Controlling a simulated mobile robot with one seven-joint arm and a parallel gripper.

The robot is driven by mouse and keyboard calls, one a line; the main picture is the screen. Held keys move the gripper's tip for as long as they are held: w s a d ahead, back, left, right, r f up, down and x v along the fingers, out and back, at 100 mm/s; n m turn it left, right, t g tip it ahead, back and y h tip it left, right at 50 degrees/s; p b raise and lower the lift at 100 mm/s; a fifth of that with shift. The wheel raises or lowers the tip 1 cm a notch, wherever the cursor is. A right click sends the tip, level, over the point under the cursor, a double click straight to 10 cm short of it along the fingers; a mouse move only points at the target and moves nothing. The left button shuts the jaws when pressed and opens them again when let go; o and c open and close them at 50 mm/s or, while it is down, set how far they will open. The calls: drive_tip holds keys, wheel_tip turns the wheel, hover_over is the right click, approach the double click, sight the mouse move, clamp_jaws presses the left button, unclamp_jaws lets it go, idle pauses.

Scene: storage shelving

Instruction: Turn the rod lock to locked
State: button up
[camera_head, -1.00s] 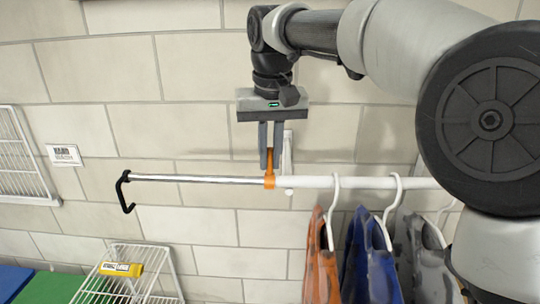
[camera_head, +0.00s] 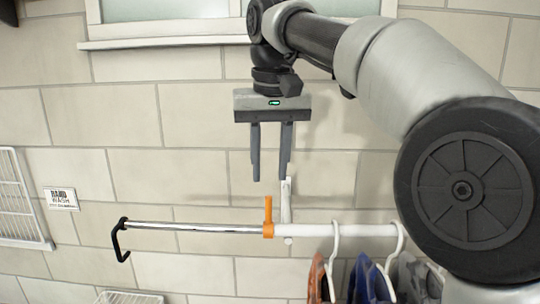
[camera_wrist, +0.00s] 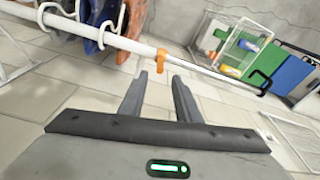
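The rod lock is an orange collar with a small lever (camera_head: 268,216) on the rod, where the white tube (camera_head: 350,231) meets the chrome section (camera_head: 190,227). In the head view its lever points straight up. It also shows in the wrist view as an orange piece (camera_wrist: 161,61) on the rod. My gripper (camera_head: 269,180) is above the lock in the head view, fingers pointing down. The fingers are apart with nothing between them. The lever's tip is below the fingertips, and a clear gap separates them. In the wrist view the open fingers (camera_wrist: 160,80) point toward the rod.
A white bracket (camera_head: 287,205) holds the rod on the tiled wall. Hangers with orange, blue and grey garments (camera_head: 366,278) hang to the right. A black hook (camera_head: 120,240) ends the rod at left. A white wire rack (camera_head: 22,200) is at far left.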

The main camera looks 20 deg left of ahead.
drive_tip(key=shift+s+d+r, duration=0.1)
drive_tip(key=shift+s+r, duration=0.1)
drive_tip(key=shift+r, duration=1.05)
drive_tip(key=s+d+f+m+t, duration=0.1)
drive_tip(key=s+d+f, duration=0.15)
drive_tip(key=d, duration=0.75)
drive_tip(key=s+d+f+m+t, duration=0.15)
drive_tip(key=s+d, duration=0.25)
drive_tip(key=d, duration=0.5)
drive_tip(key=s+d+f+m+t, duration=0.1)
drive_tip(key=s+d+f+m, duration=0.2)
drive_tip(key=s+d+f, duration=0.8)
wheel_tip(320, 180, down, 4)
drive_tip(key=shift+d+r+h, duration=0.2)
drive_tip(key=shift+d+h, duration=0.2)
drive_tip(key=shift+d, duration=0.4)
